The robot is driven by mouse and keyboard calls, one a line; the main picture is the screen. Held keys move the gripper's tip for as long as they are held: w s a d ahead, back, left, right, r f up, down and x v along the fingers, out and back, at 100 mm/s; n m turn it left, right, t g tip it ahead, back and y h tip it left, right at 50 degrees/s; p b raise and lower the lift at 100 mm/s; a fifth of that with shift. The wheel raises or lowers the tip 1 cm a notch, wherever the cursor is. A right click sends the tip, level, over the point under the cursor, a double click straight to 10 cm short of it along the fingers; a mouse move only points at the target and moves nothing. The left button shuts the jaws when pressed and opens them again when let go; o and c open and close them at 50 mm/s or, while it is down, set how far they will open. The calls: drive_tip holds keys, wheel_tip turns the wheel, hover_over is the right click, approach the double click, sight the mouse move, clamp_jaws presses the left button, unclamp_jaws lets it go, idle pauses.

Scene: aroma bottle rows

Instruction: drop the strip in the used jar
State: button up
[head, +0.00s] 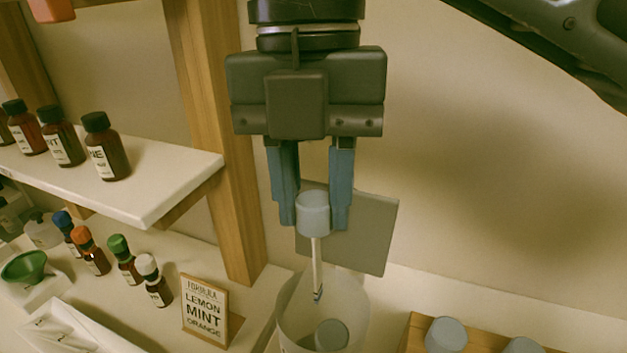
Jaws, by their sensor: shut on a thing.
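My gripper (313,222) points down, its two blue fingers shut on the light grey cylindrical end of the strip (317,262). The narrow pale strip hangs almost upright below the fingers, with a dark bluish tip. A pale, wide-mouthed jar (293,325) stands below, which I take for the used jar; its label is not readable here. The strip's lower end overlaps the jar's mouth in the picture, and I cannot tell its exact depth. A grey round end (331,335) shows inside the jar.
A formula card (206,312) reading lemon, mint, orange stands left of the jar. Small capped bottles (124,260) and a green funnel (24,267) are farther left. A shelf (150,190) holds brown bottles. A wooden block (417,335) with grey tops is at right. A grey panel (370,235) stands behind.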

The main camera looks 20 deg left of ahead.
sight(314, 243)
drive_tip(key=shift+f+b, duration=0.8)
drive_tip(key=shift+f, duration=2)
drive_tip(key=o, duration=0.9)
drive_tip(key=shift+w+a+r, duration=0.15)
drive_tip(key=shift+r, duration=1.8)
drive_tip(key=shift+w+a+r, duration=0.15)
drive_tip(key=shift+r, duration=1.8)
drive_tip(key=shift+p, duration=0.35)
